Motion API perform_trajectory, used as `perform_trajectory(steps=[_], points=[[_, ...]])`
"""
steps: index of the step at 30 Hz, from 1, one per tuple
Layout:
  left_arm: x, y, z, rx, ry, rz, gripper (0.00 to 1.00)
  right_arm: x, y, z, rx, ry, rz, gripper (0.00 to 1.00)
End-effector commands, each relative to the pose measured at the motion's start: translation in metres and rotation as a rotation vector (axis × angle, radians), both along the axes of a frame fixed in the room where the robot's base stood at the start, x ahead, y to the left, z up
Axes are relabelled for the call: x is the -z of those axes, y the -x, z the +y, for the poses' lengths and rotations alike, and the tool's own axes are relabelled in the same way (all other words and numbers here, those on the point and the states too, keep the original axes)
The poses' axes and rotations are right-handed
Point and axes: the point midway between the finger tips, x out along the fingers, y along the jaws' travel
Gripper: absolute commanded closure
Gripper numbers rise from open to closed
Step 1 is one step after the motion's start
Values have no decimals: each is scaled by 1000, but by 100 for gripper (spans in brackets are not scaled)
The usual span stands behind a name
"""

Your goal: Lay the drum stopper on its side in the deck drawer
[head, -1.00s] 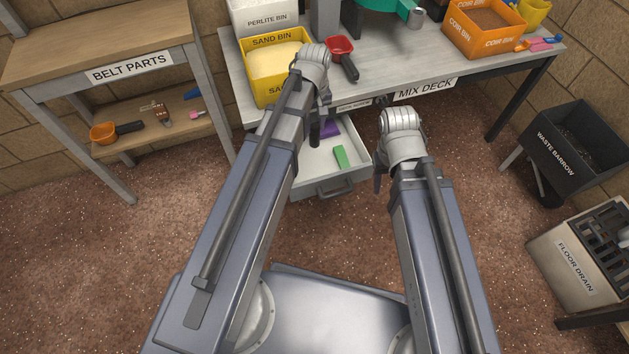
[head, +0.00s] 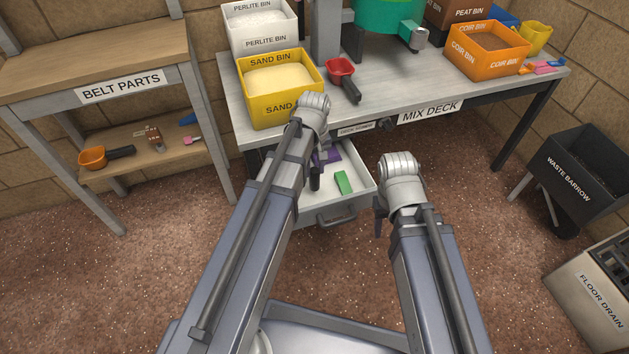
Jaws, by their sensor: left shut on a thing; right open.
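The deck drawer (head: 352,208) is pulled out below the mix deck, with a pale floor and a handle at its front. My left gripper (head: 315,180) points down over its left part. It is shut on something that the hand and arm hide. I cannot make out the drum stopper for certain. A purple thing (head: 330,157) shows in the drawer area just right of this gripper, and I cannot tell whether they touch. A green block (head: 343,182) lies on the drawer floor. My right gripper (head: 381,222) is open, just right of the drawer and outside it.
The mix deck (head: 395,98) carries a yellow sand bin (head: 281,92), a red scoop (head: 341,70) and an orange coir bin (head: 487,52). The belt parts shelf (head: 120,88) stands left, the waste barrow (head: 575,170) right. Bare drawer floor shows around the green block.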

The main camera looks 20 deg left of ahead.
Motion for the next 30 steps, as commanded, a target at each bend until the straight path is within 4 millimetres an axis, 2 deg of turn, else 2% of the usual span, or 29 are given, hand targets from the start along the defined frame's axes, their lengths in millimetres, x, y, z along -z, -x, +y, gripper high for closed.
perform_trajectory(steps=[5,12,26,27,30], points=[[8,0,0,0,0,0,100,8,0,0,0,1,0,50],[36,0,0,0,0,0,100,36,0,-1,-2,4,-2,50],[41,0,0,0,0,0,100,41,-1,-1,-3,4,-2,50],[39,0,0,0,0,0,60,39,-1,-1,-3,4,-2,50],[39,0,0,0,0,0,48,39,-1,-1,-3,4,-2,50]])
